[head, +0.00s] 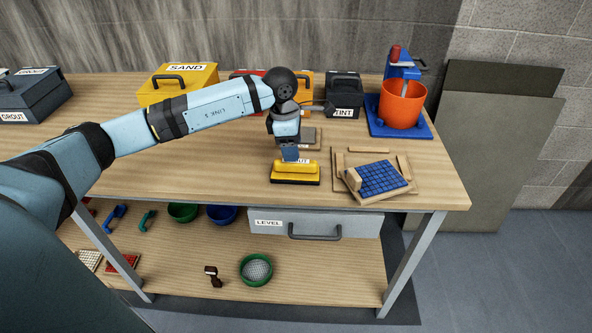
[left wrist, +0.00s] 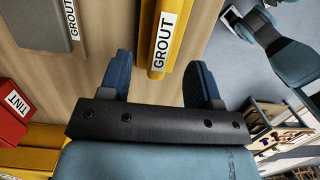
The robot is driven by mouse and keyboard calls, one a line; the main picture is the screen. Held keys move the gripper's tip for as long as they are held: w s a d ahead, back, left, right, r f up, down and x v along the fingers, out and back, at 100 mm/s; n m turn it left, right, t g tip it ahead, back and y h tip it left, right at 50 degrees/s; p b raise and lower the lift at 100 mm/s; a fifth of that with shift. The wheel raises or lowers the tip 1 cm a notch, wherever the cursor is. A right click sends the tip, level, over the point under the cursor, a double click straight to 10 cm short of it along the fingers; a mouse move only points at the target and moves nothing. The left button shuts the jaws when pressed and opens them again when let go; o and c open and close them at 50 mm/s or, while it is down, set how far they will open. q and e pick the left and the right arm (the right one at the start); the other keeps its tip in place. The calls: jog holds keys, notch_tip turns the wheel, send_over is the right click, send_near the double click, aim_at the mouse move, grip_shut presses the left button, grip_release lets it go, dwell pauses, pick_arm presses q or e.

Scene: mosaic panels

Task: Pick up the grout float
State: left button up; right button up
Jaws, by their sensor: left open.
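The grout float (head: 296,178) is a yellow block with a dark underside, lying on the wooden workbench near its front edge. In the left wrist view the float (left wrist: 173,58) shows as a yellow bar with a white GROUT label. My left gripper (head: 290,156) is open right above the float, pointing down. In the left wrist view its two blue fingers (left wrist: 160,62) stand apart, with the float's near end showing between them. I cannot tell how much height is left between fingertips and float. My right gripper is not in view.
A wooden frame with blue mosaic tiles (head: 378,179) lies right of the float. A grey GROUT-labelled piece (left wrist: 56,22) lies beside it. Yellow SAND box (head: 160,92), dark TINT box (head: 345,99) and orange bucket (head: 401,106) stand behind. The lower shelf (head: 330,274) holds bowls and tools.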

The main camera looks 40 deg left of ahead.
aim_at(296, 169)
pick_arm(q)
jog(key=shift+w+d+f+p, duration=0.1)
jog(key=shift+d+f+p, duration=0.15)
jog(key=shift+f, duration=1.1)
jog(key=shift+w+d+f+p, duration=0.1)
jog(key=shift+d+f, duration=0.1)
jog(key=shift+f, duration=1.1)
jog(key=c, duration=1.1)
